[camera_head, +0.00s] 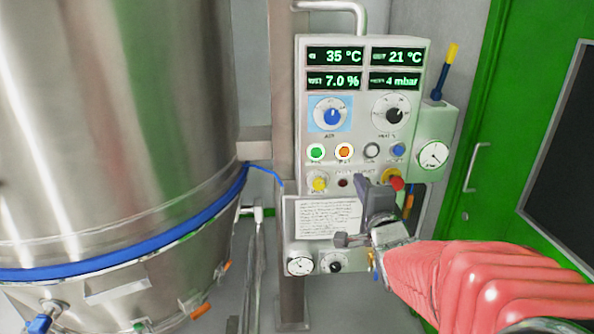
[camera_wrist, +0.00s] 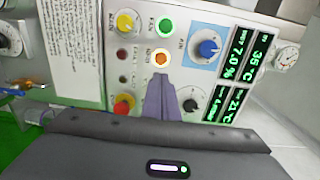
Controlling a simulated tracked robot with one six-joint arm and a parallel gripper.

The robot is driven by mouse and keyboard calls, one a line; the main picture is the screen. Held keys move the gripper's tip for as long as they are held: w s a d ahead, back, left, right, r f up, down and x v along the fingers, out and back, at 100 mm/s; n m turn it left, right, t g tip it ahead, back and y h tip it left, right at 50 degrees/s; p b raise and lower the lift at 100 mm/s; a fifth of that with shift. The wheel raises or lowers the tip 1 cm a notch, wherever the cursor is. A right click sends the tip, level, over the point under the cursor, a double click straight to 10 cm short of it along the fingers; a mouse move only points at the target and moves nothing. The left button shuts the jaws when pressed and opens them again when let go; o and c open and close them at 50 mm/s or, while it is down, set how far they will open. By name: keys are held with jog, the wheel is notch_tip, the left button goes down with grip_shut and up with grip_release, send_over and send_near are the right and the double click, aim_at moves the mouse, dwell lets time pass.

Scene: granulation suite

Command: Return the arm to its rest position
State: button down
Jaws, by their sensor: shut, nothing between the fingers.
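My gripper (camera_head: 362,188) is in front of the lower part of a pale control panel (camera_head: 362,118), at the end of my pink-sleeved arm. Its fingers are shut and hold nothing. In the wrist view the shut fingers (camera_wrist: 160,84) point at the panel, just below an orange-lit button (camera_wrist: 161,57) and beside a dark knob (camera_wrist: 190,105). I cannot tell whether the fingertips touch the panel. In the head view the gripper hides part of the panel's lower edge and of the white text sheet (camera_head: 322,218).
A large steel vessel (camera_head: 110,120) with a blue band fills the left. A steel post (camera_head: 285,120) stands behind the panel. A green door (camera_head: 490,150) is at the right. A gauge box (camera_head: 434,140) with a yellow-topped stick (camera_head: 445,70) sits beside the panel.

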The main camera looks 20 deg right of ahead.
dwell(0.4)
jog(key=s+a+f+n+g, duration=0.1)
jog(key=s+f+n+g, duration=0.85)
jog(key=f, duration=0.45)
jog(key=s+a+r+n+g+y, duration=0.1)
jog(key=s+a+n, duration=0.4)
jog(key=a, duration=0.5)
jog(key=s+a+r+n+g+y, duration=0.1)
jog(key=s+a+r+n+y, duration=0.2)
jog(key=s+a+n, duration=0.3)
jog(key=s+a, duration=0.1)
jog(key=a, duration=0.3)
jog(key=shift+s+y, duration=0.3)
jog(key=shift+s, duration=0.1)
jog(key=shift+d+n, duration=0.1)
jog(key=shift+n, duration=0.15)
